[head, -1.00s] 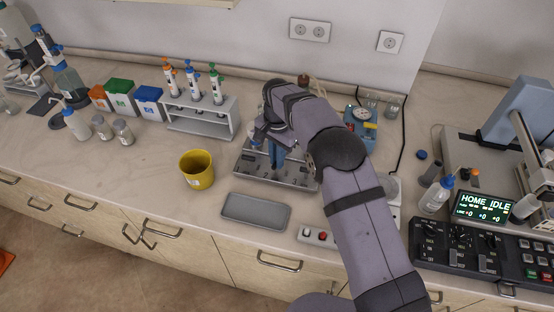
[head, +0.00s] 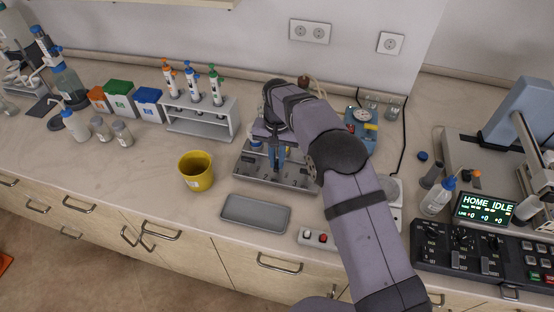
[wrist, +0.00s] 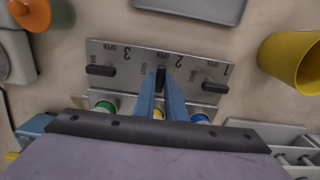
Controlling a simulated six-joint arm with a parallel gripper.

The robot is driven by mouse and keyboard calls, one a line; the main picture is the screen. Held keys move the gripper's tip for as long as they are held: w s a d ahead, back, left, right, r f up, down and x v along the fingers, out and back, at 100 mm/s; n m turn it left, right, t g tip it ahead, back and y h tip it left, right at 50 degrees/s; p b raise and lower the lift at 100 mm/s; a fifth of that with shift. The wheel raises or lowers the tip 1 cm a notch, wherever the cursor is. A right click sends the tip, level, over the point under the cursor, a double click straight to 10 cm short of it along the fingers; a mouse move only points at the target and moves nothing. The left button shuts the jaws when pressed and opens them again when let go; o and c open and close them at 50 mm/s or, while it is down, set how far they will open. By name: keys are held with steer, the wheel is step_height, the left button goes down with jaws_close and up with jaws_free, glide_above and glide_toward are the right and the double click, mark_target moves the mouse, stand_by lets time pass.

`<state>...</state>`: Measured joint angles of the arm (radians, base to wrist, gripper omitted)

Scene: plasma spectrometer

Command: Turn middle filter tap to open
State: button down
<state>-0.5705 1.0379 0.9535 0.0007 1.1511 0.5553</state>
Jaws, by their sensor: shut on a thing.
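The grey filter panel (head: 262,179) stands on the bench behind a grey tray; in the wrist view its plate (wrist: 138,47) has three black tap handles, numbered 1 to 3. The middle tap (wrist: 161,75) stands lengthwise in the picture, its end towards its OPEN label. Taps 1 (wrist: 214,87) and 3 (wrist: 101,71) lie crosswise. My gripper (wrist: 160,91) has its blue fingers down at the middle tap and is shut on it. It also shows in the head view (head: 277,164), where my arm hides part of the panel and the taps cannot be made out.
Green, yellow and blue capped parts stand along the panel behind the taps. A yellow bucket (head: 196,171) is left of the panel, a grey tray (head: 255,212) in front, and a pipette rack (head: 201,122) behind left. A blue device (head: 361,126) is at right.

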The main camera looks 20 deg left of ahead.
steer(key=shift+r, duration=0.1)
steer(key=c, duration=1.8)
jaws_free()
steer(key=shift+r+b, duration=1.25)
steer(key=shift+r, duration=2.4)
step_height(320, 180, up, 8)
steer(key=p, duration=0.9)
glide_above(277, 164)
